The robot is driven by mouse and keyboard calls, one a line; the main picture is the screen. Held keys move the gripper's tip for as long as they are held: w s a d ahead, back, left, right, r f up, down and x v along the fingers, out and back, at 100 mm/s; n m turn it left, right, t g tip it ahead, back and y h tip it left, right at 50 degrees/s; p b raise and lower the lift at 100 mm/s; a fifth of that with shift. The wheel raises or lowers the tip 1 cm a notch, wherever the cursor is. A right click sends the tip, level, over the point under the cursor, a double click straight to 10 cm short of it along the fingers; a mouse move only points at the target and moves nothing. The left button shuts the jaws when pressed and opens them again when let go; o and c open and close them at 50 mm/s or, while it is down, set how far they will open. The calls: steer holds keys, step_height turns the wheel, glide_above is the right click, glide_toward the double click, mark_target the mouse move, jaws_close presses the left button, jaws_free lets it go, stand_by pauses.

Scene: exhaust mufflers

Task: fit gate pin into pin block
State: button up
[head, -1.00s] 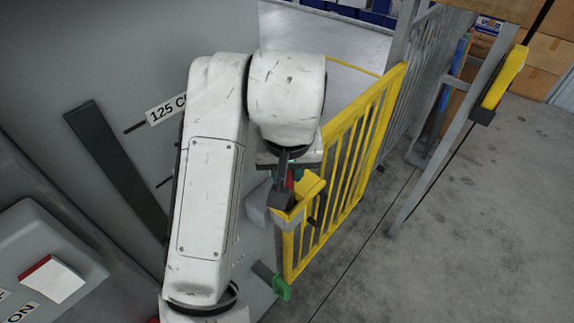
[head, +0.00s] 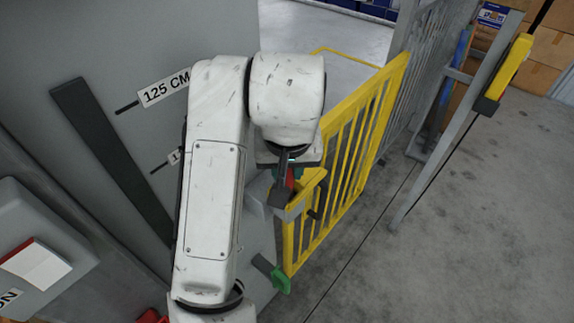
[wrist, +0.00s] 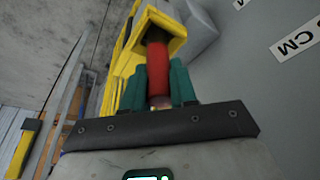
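The gate pin (wrist: 158,75) shows in the wrist view as a red cylinder with a dark upper part. My gripper (wrist: 158,100) has its two green fingers on either side of the red part, closed on it. In the head view my gripper (head: 287,185) is partly hidden by my arm, with a little red showing. The pin's dark end overlaps the opening of a yellow bracket (wrist: 170,28), apparently the pin block, at the gate's edge. I cannot tell how deep the pin sits. The bracket also shows in the head view (head: 313,180).
The yellow barred gate (head: 355,150) stands right of my gripper. A grey block (wrist: 200,30) is beside the bracket. A green-ended lever (head: 281,280) sticks out below. Open floor (head: 450,220) lies at right.

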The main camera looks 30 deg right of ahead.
steer(key=o, duration=0.5)
steer(key=shift+o, duration=0.2)
steer(key=shift+r, duration=0.1)
steer(key=p+v, duration=0.1)
steer(key=v, duration=0.9)
steer(key=shift+r, duration=0.25)
